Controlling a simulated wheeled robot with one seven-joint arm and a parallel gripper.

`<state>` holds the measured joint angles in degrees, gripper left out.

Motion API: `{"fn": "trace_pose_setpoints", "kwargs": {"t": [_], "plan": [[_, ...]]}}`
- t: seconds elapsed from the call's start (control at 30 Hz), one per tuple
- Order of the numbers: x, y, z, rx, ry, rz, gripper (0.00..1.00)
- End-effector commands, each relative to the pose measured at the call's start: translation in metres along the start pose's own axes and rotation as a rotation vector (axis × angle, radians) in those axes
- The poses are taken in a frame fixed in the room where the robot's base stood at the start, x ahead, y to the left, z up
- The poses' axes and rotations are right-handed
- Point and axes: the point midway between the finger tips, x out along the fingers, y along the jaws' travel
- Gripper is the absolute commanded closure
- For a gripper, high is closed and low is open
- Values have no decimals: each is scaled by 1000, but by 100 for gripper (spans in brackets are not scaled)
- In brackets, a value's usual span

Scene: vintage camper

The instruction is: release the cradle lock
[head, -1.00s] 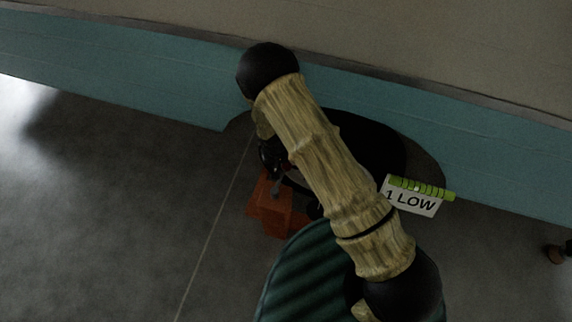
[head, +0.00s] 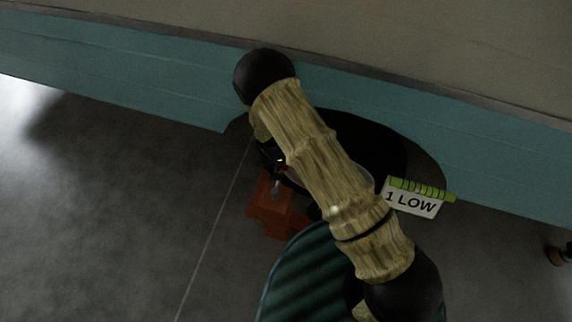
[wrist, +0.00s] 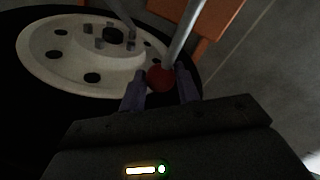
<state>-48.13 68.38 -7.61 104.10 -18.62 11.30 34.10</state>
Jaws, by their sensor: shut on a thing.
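A metal lever (wrist: 188,38) with a round red knob (wrist: 160,78) shows in the wrist view, rising from an orange block (wrist: 210,22). My gripper (wrist: 162,88) is shut on the red knob, with one dark finger on each side. In the head view my gripper (head: 272,160) is small and dark, partly hidden by my arm. The orange block (head: 266,206) stands on the floor just below it, with part of the lever (head: 276,188) in front of the block.
A wheel with a pale hub (wrist: 80,48) and dark tyre is close left of my gripper in the wrist view. A teal camper side (head: 130,95) runs above. A "1 LOW" sign (head: 411,204) is at the right. Grey floor (head: 120,220) is clear at left.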

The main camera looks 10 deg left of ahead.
Motion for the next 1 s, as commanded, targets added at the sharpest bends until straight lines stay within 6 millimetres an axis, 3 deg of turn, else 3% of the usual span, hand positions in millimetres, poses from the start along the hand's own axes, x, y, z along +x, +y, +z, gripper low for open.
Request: {"fn": "trace_pose_setpoints", "kwargs": {"t": [0.27, 0.3, 0.37, 0.77, 1.0], "plan": [[-1, -2, -1, -16, 4, -2, 100], [-1, -2, -1, -16, 4, -2, 60], [-1, -2, -1, -15, 4, -2, 48], [-6, -1, -1, -13, 4, -1, 47], [-40, -2, -2, -13, 6, -2, 47]]}}
